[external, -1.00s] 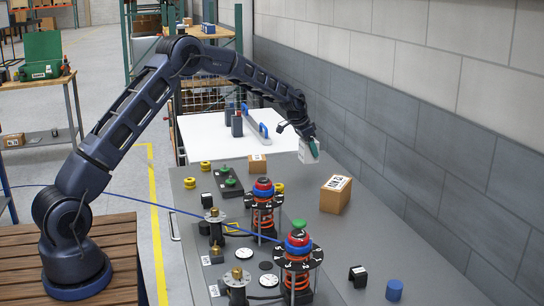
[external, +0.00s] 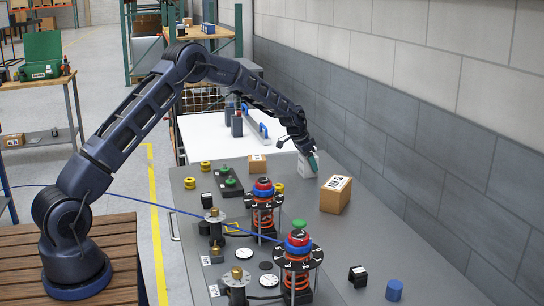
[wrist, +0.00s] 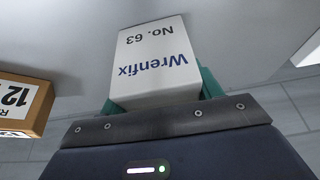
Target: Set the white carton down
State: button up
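The white carton (wrist: 157,65), printed "Wrenfix No. 63", stands between the teal fingers of my gripper (wrist: 160,95) in the wrist view. The fingers press its two sides, so my gripper is shut on it. In the external view the carton (external: 305,168) is low over the far right part of the grey table (external: 390,245), just behind and left of a brown box. My gripper (external: 313,161) partly hides it there. I cannot tell whether its underside touches the table.
The brown box (external: 335,194) stands close to the carton; its label also shows in the wrist view (wrist: 18,103). A smaller brown box (external: 257,164) is to the left. Spring fixtures (external: 264,208) stand nearer the camera. A grey wall (external: 430,150) runs along the right.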

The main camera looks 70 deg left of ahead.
jog(key=o, duration=0.4)
jog(key=v, duration=1.2)
jog(key=s+d+r, duration=1.1)
jog(key=d, duration=0.2)
jog(key=s+d+r, duration=1)
jog(key=s+d, duration=0.1)
jog(key=d, duration=0.3)
jog(key=s+d+r, duration=0.1)
jog(key=s+d, duration=0.3)
jog(key=s, duration=0.4)
jog(key=s+d+r, duration=0.1)
jog(key=s+d, duration=0.3)
jog(key=s, duration=0.4)
jog(key=s+d+f, duration=0.2)
jog(key=s, duration=0.7)
jog(key=s+d+f, duration=0.3)
jog(key=s, duration=0.6)
jog(key=shift+s+f, duration=0.15)
jog(key=shift+f, duration=0.1)
